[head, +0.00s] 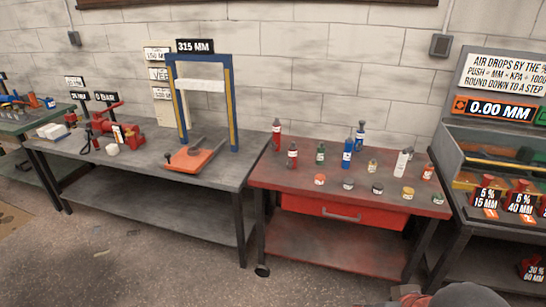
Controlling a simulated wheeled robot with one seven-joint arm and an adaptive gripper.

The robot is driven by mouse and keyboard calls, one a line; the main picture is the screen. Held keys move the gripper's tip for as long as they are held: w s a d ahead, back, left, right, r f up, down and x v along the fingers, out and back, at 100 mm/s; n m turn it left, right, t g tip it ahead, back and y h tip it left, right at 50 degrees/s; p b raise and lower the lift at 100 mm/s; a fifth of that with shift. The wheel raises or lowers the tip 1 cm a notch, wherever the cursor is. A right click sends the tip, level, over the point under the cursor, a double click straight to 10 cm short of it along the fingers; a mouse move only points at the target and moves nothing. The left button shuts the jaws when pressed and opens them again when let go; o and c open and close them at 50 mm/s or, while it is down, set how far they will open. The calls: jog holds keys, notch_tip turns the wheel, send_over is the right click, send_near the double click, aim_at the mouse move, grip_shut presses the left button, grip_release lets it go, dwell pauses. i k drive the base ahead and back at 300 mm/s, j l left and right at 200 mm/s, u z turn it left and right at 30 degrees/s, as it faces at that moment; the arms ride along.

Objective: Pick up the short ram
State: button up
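Several small upright cylinders stand on the red cart (263,178), and I cannot tell which one is the short ram. They include a red one (277,134), a dark red one (292,155), a green one (320,153), two blue ones (347,155) and a white one (402,162). An orange-red one (427,172) and a cream one (372,166) look shorter. Their labels are too small to read. My gripper's fingers are not in view; only what looks like part of my arm shows at the bottom right edge.
Several low round pucks (348,183) line the cart's front. Left is a grey bench (225,178) with a blue and yellow press frame (233,105), an orange plate (190,159) and a red device (118,125). Right is a grey station (450,150) reading 0.00 MM. Floor in front is clear.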

aim_at(292, 155)
jog(key=i+j, duration=0.45)
jog(key=i, duration=0.2)
jog(key=i+j, duration=0.45)
jog(key=i, duration=0.2)
jog(key=i+j, duration=0.45)
jog(key=i, duration=0.2)
jog(key=i+j, duration=0.45)
jog(key=i, duration=0.2)
